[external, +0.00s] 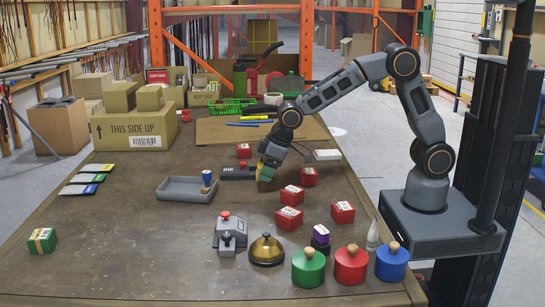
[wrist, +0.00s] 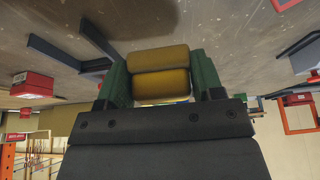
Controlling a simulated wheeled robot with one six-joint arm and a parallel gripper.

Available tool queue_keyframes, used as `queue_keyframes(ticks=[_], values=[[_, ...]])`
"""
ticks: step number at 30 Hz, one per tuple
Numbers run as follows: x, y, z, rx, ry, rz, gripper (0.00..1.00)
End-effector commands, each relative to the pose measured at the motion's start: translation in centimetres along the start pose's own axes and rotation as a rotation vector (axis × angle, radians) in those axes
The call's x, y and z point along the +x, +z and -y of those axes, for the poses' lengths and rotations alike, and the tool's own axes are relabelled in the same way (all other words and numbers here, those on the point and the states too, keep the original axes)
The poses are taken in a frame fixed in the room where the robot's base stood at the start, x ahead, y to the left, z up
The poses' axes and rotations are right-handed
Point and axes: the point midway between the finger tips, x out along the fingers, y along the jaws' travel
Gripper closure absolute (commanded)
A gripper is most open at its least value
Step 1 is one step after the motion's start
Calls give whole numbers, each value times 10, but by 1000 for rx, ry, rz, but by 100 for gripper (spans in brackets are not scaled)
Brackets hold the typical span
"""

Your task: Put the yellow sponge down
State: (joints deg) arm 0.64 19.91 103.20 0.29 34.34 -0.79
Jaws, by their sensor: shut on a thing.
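My gripper (external: 268,164) points down over the middle of the brown table, close to the black ink pad. It is shut on the yellow sponge (wrist: 160,72), which sits between the two green fingers in the wrist view and shows as two stacked yellow bands. In the external view only a small part of the sponge (external: 266,174) shows at the fingertips. It is low over the table; I cannot tell whether it touches the top.
The ink pad (external: 238,173) and grey tray (external: 187,195) lie left of my gripper. Several red boxes (external: 291,195) stand around its right and front. A stapler-like grey device (external: 230,240), brass bell (external: 266,250) and lidded jars (external: 350,268) stand in front. The table's left middle is clear.

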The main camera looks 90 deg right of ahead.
Motion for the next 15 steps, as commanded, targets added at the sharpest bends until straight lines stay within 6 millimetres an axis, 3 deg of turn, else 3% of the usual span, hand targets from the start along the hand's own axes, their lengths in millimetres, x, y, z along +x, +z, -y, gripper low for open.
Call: queue_keyframes(ticks=[6,15], values=[[27,10,0,0,0,3,62],[30,11,0,0,0,0,62]])
